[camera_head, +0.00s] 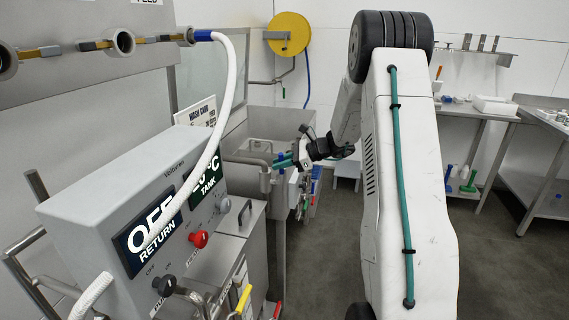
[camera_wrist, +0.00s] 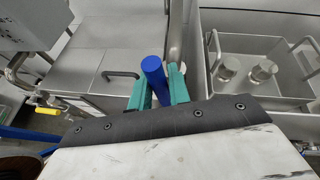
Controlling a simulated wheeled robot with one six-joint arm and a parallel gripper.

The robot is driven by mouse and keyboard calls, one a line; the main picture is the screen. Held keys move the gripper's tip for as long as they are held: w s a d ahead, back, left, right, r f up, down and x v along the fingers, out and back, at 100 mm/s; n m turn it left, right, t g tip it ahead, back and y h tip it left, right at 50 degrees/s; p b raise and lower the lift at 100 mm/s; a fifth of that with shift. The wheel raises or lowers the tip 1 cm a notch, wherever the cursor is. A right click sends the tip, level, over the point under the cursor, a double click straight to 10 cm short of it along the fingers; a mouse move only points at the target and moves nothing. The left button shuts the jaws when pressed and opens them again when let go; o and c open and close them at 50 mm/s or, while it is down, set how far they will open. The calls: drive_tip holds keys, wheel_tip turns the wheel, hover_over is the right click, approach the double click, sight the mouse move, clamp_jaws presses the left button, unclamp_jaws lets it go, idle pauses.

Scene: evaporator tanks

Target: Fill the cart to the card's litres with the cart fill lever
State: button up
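My gripper (camera_head: 283,161) reaches out over the steel tanks in the middle of the head view. In the wrist view its two teal fingers (camera_wrist: 158,92) stand on either side of an upright blue lever grip (camera_wrist: 154,72), with no clear gap on either side. I take this for the cart fill lever, but no label on it can be read. The wash card (camera_head: 197,112) stands behind the control box, its lower lines hidden and its litres unreadable. The water level in the cart cannot be seen.
The control box (camera_head: 168,180) stands at front left, with an OFF RETURN display (camera_head: 152,228), a red knob (camera_head: 198,239) and a black knob (camera_head: 166,285). A white hose (camera_head: 228,95) arches above it. A yellow hose reel (camera_head: 289,33) hangs behind. Open floor lies at right.

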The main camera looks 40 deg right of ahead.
drive_tip(key=o, duration=0.3)
drive_tip(key=shift+a+r, duration=0.1)
drive_tip(key=shift+r, duration=0.1)
drive_tip(key=shift+f, duration=0.15)
drive_tip(key=v, duration=0.8)
idle(2.8)
